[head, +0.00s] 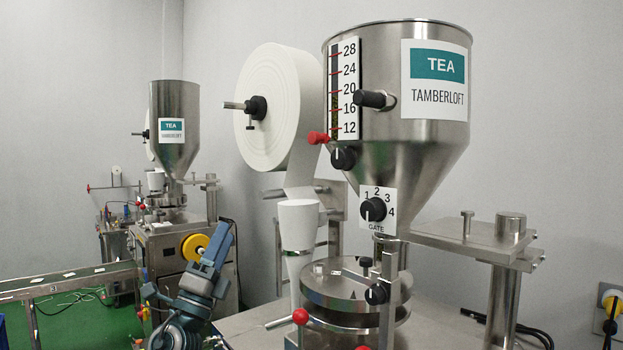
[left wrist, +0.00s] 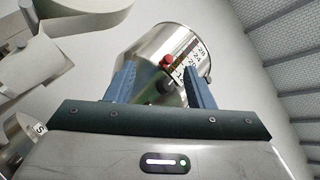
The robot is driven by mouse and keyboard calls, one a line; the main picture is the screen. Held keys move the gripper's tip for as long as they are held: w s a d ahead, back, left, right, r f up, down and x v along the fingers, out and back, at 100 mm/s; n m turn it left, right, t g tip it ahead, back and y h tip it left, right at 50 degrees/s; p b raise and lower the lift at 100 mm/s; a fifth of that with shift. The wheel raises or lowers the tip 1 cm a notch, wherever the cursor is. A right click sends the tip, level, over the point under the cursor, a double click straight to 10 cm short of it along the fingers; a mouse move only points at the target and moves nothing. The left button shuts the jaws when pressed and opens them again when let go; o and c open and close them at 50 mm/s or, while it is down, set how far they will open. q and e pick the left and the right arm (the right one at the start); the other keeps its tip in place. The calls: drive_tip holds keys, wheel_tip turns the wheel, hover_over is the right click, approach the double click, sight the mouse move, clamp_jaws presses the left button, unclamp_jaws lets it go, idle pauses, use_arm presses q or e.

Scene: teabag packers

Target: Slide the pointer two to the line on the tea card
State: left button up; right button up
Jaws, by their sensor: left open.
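The near steel hopper bears a white scale (head: 344,88) numbered 12 to 28 with red marks. A red pointer knob (head: 318,138) sits at its lower left, a little below the 12 mark. The tea card (head: 434,80), reading TEA TAMBERLOFT, is on the hopper front, right of the scale; I cannot make out a line on it. My left gripper (head: 224,236) is open and empty, low and left of the hopper, apart from the pointer. In the left wrist view, the red knob (left wrist: 168,63) and scale (left wrist: 189,66) appear between the open fingers (left wrist: 160,78).
A black peg (head: 375,99) sticks out beside the scale, with a black knob (head: 343,158) below it. The gate dial (head: 373,208) is lower down. A paper roll (head: 272,105) stands left of the hopper. A second packer (head: 174,130) stands behind at left.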

use_arm(q)
drive_tip(key=w+d+r+m+g+h, duration=0.4)
drive_tip(key=d+r+m+g+h, duration=0.4)
drive_tip(key=r+m+g, duration=0.7)
drive_tip(key=m+t+y, duration=0.2)
drive_tip(key=m+y, duration=0.3)
drive_tip(key=y, duration=0.1)
approach(311, 139)
drive_tip(key=p+x, duration=0.2)
drive_tip(key=x, duration=0.2)
drive_tip(key=p+x, duration=0.3)
drive_tip(key=x, duration=0.2)
drive_tip(key=shift+d+r, duration=0.2)
drive_tip(key=shift+w+d+f, duration=0.15)
drive_tip(key=shift+w+d, duration=0.05)
drive_tip(key=shift+w, duration=0.2)
drive_tip(key=shift+c, duration=0.2)
